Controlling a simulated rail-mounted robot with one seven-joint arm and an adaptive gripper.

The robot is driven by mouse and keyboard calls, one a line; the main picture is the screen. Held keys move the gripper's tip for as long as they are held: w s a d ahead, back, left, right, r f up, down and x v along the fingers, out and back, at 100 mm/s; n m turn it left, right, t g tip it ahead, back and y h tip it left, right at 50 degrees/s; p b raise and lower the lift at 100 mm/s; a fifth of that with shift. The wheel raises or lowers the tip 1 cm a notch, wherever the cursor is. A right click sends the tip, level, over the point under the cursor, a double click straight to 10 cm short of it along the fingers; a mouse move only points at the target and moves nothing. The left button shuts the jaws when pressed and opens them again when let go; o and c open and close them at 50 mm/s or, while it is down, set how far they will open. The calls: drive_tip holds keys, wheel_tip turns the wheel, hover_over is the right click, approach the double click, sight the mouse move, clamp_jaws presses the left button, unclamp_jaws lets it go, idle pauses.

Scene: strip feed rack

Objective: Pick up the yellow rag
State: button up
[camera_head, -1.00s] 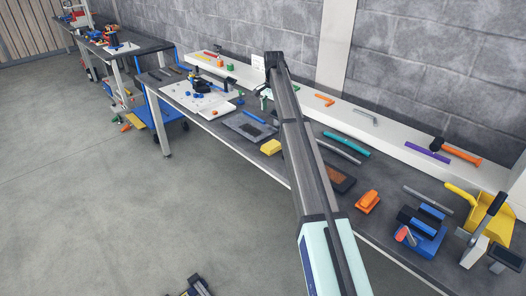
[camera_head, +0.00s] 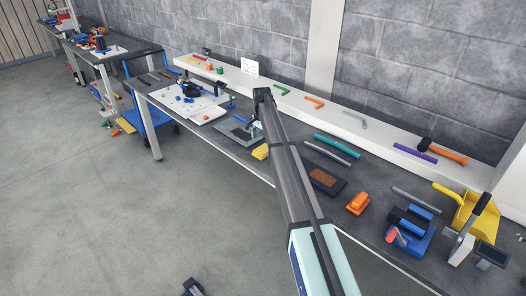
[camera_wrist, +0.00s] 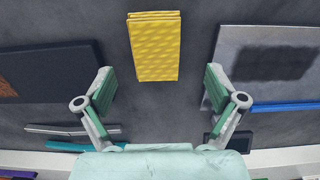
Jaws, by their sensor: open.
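The yellow rag (camera_head: 260,152) is a folded, block-like bundle near the front edge of the bench in the head view, partly behind my arm. In the wrist view the rag (camera_wrist: 155,48) lies flat on the dark bench top at upper middle, a patterned yellow rectangle. My gripper (camera_wrist: 159,82) is open and empty. Its fingers stand apart on the left and right, wider than the rag, with the rag between and beyond the fingertips. No contact shows. In the head view my gripper (camera_head: 256,130) is just behind the rag, small and partly hidden.
A grey plate with a dark patch (camera_wrist: 290,38) and blue-handled tool (camera_wrist: 285,106) lies right of the rag. A dark board with brown patch (camera_head: 325,181) lies on its other side. A white shelf (camera_head: 345,118) runs behind. Bare bench separates the rag from both boards.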

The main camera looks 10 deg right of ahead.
sight(263, 150)
drive_tip(key=shift+s+d+f+p, duration=0.1)
drive_tip(key=shift+f+p, duration=0.6)
drive_tip(key=shift+f, duration=0.6)
drive_tip(key=shift+s+d+f+p, duration=0.1)
drive_tip(key=shift+f+p, duration=0.55)
drive_tip(key=shift+f, duration=0.65)
drive_tip(key=c, duration=1.1)
